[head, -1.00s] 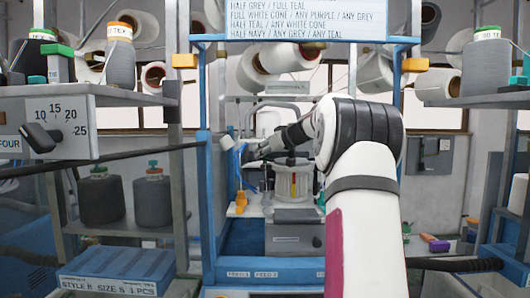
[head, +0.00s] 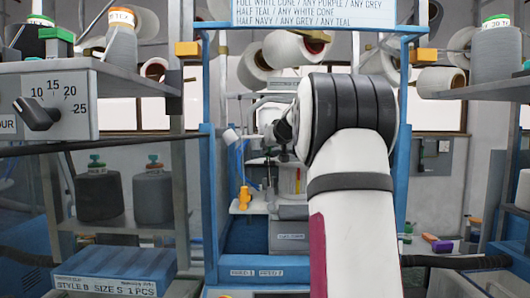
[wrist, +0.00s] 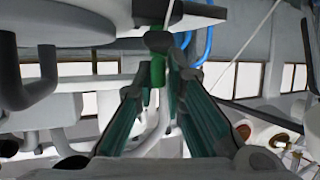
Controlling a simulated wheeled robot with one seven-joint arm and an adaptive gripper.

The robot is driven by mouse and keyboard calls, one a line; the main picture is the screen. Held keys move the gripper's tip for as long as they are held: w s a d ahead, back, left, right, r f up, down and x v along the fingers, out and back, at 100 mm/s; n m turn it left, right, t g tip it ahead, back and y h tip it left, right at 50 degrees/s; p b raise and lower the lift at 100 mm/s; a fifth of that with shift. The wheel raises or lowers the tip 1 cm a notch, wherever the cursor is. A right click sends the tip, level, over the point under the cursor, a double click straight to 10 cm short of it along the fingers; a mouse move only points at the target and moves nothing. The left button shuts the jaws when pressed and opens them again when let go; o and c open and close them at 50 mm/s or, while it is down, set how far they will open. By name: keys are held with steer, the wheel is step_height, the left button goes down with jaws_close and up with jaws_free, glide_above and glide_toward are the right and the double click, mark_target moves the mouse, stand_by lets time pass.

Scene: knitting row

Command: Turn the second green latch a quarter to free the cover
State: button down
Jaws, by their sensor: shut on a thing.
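I cannot make out the latch or the fingertips there. A pale round machine part (wrist: 70,22) fills the upper left of the wrist view; I cannot tell whether it is the cover.
The blue frame (head: 211,200) stands close on both sides of my arm. Grey pipes (wrist: 40,75) crowd the left of the wrist view, and blue hoses (wrist: 208,42) hang just right of the latch. Shelves with yarn cones (head: 120,45) flank the frame.

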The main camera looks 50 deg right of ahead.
steer(key=shift+m+g+h+b, duration=0.4)
steer(key=shift+m+g+h, duration=0.6)
steer(key=shift+m+h, duration=0.4)
steer(key=shift+m+g+b, duration=0.3)
steer(key=shift+m+b, duration=0.05)
steer(key=shift+m, duration=0.05)
steer(key=shift+s+d+m+g+h+b, duration=0.15)
steer(key=shift+s+m+g+h+b, duration=0.05)
steer(key=shift+m+g+h+b, duration=0.2)
steer(key=c, duration=1.7)
jaws_free()
steer(key=shift+a, duration=0.2)
steer(key=shift+s+a+r, duration=0.15)
steer(key=shift+a+r, duration=0.1)
steer(key=shift+a, duration=0.05)
steer(key=v, duration=1.1)
steer(key=shift+f, duration=0.15)
